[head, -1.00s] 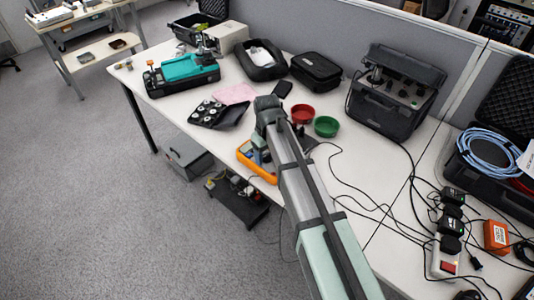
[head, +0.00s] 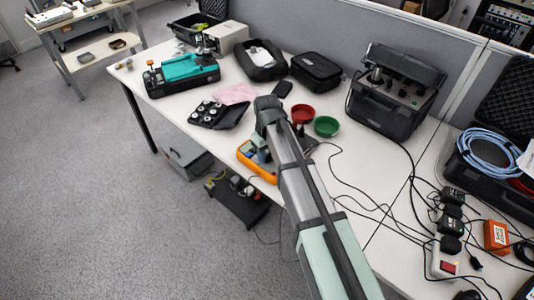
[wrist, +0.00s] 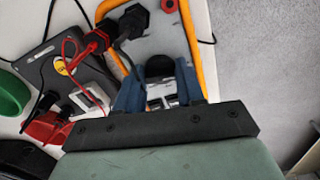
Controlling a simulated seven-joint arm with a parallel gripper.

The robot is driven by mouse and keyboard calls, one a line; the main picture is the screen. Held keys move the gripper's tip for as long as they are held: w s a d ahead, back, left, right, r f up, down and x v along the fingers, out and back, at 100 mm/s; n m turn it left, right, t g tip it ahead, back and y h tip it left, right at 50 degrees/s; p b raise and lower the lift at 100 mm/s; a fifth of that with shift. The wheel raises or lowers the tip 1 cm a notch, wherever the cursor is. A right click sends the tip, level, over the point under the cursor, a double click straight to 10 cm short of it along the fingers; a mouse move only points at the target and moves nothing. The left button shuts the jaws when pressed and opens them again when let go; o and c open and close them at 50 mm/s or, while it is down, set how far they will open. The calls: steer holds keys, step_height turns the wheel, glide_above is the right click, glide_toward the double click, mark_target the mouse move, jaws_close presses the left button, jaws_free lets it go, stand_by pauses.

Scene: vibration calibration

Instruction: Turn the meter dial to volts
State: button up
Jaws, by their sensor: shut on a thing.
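The meter (wrist: 191,40) has a grey face and an orange rim. It fills the upper middle of the wrist view. Its black round dial (wrist: 160,66) sits between the blue fingers of my gripper (wrist: 160,82), which is shut on it. The dial's pointer and markings are hidden or too small to read. In the head view, the meter's orange edge (head: 257,169) shows near the table's front edge.
Black and red plugs (wrist: 134,20) with leads sit at the meter's upper left in the wrist view. A red bowl (head: 302,112) and a green bowl (head: 327,126) stand behind the meter. A case of round parts (head: 213,112) lies to the left. Loose cables run to the right.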

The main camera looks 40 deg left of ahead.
mark_target(267, 156)
steer(key=shift+m, duration=0.3)
steer(key=m, duration=0.3)
steer(key=shift+s+m, duration=0.1)
steer(key=shift+m, duration=1.9)
steer(key=o, duration=1)
steer(key=shift+o, duration=0.2)
steer(key=shift+r, duration=0.1)
step_height(267, 156, up, 14)
steer(key=shift+f, duration=0.25)
